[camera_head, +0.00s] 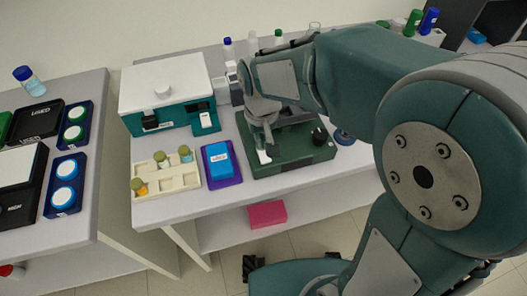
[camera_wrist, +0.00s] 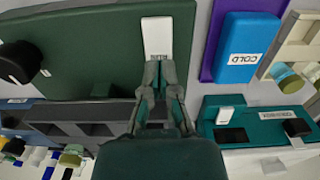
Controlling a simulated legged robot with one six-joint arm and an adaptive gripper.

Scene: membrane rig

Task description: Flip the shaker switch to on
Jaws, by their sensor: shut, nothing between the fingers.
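The dark green shaker (camera_head: 292,158) sits on the bench, with a black knob (camera_head: 319,136) at its right. In the wrist view its green top (camera_wrist: 75,45) fills the upper left and the knob (camera_wrist: 18,62) is at the left edge. A white plate (camera_wrist: 157,38) with small lettering, which seems to be the switch plate, is on the shaker's front part. My gripper (camera_wrist: 160,66) is shut and empty, its fingertips at the lettered end of this plate. Touching or just above, I cannot tell. In the head view my gripper (camera_head: 268,146) points down over the shaker, partly hiding it. The switch position is unclear.
A blue block marked COLD (camera_wrist: 245,45) on a purple base and a cream vial rack (camera_head: 165,182) stand left of the shaker. A white and teal machine (camera_head: 165,95) stands behind them. Several capped bottles (camera_head: 228,47) stand at the back.

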